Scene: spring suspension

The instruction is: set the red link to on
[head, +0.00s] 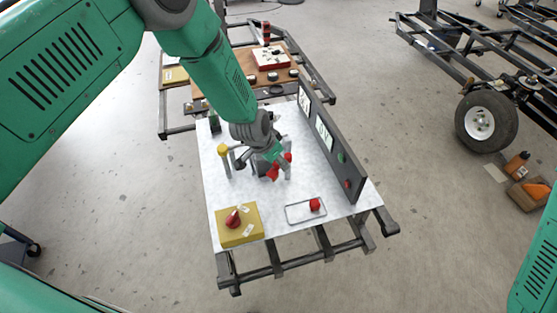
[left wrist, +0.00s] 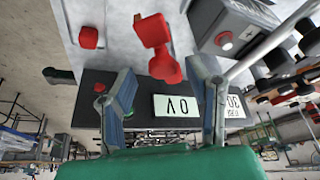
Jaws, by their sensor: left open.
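A red two-part piece (left wrist: 154,31), a block joined to a rounded end, shows in the left wrist view above the gap between my fingers. Red parts (head: 272,173) also show in the head view just below my left gripper (head: 264,158). In the head view the gripper hides part of the red piece. My right gripper is out of view.
A dark panel (head: 332,150) with lit displays stands along the table's right side. A yellow block (head: 227,236) with a red cone and a tray (head: 291,213) with a red block (head: 315,205) are at the near end. A yellow-topped post (head: 224,150) stands left of the gripper.

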